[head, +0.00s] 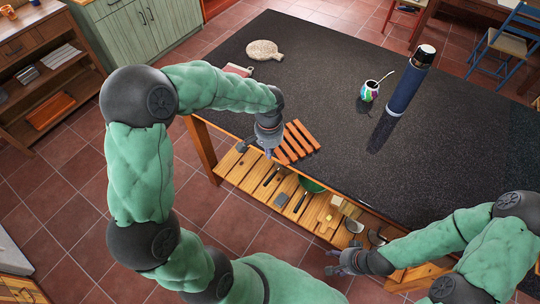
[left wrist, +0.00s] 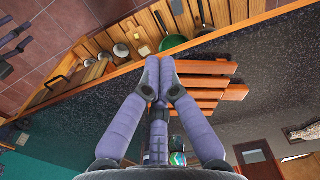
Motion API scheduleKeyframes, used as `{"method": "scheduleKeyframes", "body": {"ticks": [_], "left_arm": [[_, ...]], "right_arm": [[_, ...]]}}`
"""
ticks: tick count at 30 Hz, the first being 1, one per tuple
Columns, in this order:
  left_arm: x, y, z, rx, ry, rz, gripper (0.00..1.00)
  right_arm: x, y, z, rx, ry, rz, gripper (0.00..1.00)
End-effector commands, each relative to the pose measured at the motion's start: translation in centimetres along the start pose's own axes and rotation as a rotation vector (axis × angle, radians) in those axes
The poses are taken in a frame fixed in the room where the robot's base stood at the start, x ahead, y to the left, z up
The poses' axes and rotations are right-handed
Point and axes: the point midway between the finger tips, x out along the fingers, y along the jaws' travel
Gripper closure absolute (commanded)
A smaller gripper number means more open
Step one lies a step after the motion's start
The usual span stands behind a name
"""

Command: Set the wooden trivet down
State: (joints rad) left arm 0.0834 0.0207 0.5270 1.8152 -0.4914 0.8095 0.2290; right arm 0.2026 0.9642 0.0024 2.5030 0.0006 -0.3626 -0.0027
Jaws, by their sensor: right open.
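The wooden trivet (head: 297,142), made of reddish-brown slats, is at the near left edge of the dark table. In the left wrist view the trivet (left wrist: 205,85) extends right from the fingers over the table top. My left gripper (head: 270,150) is at its left end, with the fingers (left wrist: 157,85) brought together on that end. The fingers hide the gripped part. I cannot tell whether the trivet touches the table. My right gripper (head: 338,262) is open and empty, low in front of the table's near side.
The dark table top (head: 310,85) has much free room beyond the trivet. A blue bottle (head: 408,85) and a colourful cup (head: 369,91) with a straw stand further right. A pale round board (head: 264,50) lies at the far left. A slatted shelf (head: 245,180) with utensils is below the edge.

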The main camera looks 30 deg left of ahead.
Motion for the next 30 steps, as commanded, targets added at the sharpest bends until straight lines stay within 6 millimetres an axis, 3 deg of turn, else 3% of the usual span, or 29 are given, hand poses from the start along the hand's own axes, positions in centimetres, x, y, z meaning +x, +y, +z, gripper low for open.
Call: {"method": "scheduleKeyframes", "body": {"ticks": [7,14,20,30], "left_arm": [[-1.3,0.2,0.4,-0.023,-0.003,-0.001,1.00],[-0.7,0.4,0.6,-0.034,-0.003,0.000,1.00],[2.0,0.4,0.7,-0.035,-0.006,0.001,1.00],[8.4,0.4,0.6,-0.033,-0.005,0.001,1.00]], "right_arm": [[-4.0,-1.4,0.1,0.000,0.000,0.000,0.41],[-4.8,-1.7,0.2,0.000,0.000,0.000,0.41],[-4.4,-1.6,0.2,0.000,0.000,0.000,0.41],[-3.9,-1.4,0.1,0.000,0.000,0.000,0.41]]}}
